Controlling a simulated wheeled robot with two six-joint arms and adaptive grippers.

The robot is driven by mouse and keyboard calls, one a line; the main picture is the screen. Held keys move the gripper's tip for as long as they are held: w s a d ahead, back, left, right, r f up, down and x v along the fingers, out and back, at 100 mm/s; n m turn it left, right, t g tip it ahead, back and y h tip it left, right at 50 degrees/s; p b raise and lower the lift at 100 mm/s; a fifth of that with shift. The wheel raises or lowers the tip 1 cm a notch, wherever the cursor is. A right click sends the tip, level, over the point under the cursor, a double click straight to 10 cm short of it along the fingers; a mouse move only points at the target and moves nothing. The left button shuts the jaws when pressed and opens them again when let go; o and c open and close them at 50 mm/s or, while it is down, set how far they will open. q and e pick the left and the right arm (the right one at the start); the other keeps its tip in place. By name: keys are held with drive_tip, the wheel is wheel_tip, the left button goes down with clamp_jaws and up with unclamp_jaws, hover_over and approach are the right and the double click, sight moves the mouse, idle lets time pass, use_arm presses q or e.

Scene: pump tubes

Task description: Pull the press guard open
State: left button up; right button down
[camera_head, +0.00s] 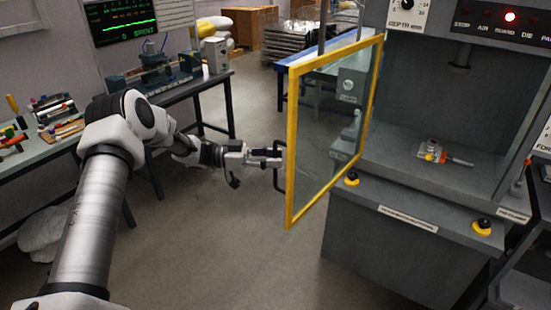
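The press guard (292,150) is a clear panel in a yellow frame. It stands swung out from the grey press (400,172), hinged on the press's left side. A dark handle (276,180) sits on the guard's free left edge. My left gripper (277,156) is at this handle, with its fingertips around or beside its upper part. The fingers are too small to tell whether they are closed on it. My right gripper is not in view.
Inside the press a small part (432,152) with orange and yellow pieces lies on the bed. Two yellow-ringed buttons (481,227) are on the front ledge. A workbench (190,88) with a monitor (122,20) stands behind my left arm. The floor (225,235) before the guard is clear.

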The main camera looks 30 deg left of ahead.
use_arm(q)
drive_tip(key=v, duration=1.1)
drive_tip(key=shift+s+a, duration=0.1)
drive_tip(key=shift+a, duration=0.1)
